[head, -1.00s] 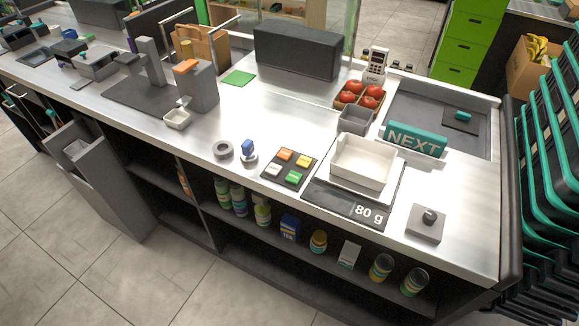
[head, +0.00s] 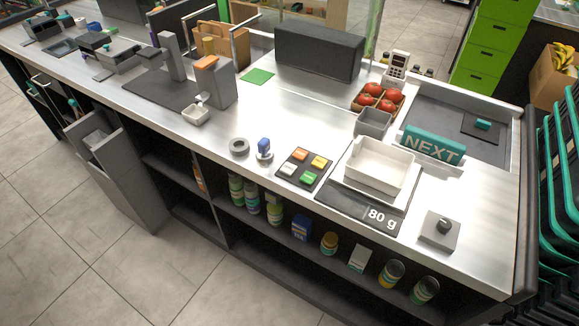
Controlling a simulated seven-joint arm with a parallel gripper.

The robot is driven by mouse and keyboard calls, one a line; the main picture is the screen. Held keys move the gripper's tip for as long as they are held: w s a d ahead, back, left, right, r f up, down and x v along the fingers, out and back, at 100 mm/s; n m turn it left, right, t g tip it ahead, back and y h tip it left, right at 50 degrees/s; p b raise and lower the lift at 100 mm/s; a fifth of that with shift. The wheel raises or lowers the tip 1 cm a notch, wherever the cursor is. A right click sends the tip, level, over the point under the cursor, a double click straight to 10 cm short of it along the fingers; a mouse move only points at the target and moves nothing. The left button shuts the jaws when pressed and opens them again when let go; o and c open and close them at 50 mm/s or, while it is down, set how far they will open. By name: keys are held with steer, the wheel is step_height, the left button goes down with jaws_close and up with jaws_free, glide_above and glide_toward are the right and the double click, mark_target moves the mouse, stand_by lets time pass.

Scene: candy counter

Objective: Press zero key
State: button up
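A dark keypad (head: 304,167) lies flat on the steel counter, left of the scale. It has an orange key (head: 297,155), a yellow key (head: 319,162), a white key (head: 288,169) and a green key (head: 308,179). Their labels are too small to read, so I cannot tell which is the zero key. An empty-looking white tray (head: 376,184) sits on the scale. My gripper is not in view.
A grey block with a dark knob (head: 440,228) is right of the scale. A teal NEXT bar (head: 433,147) and a tomato box (head: 378,99) stand behind. Counter behind the keypad is clear.

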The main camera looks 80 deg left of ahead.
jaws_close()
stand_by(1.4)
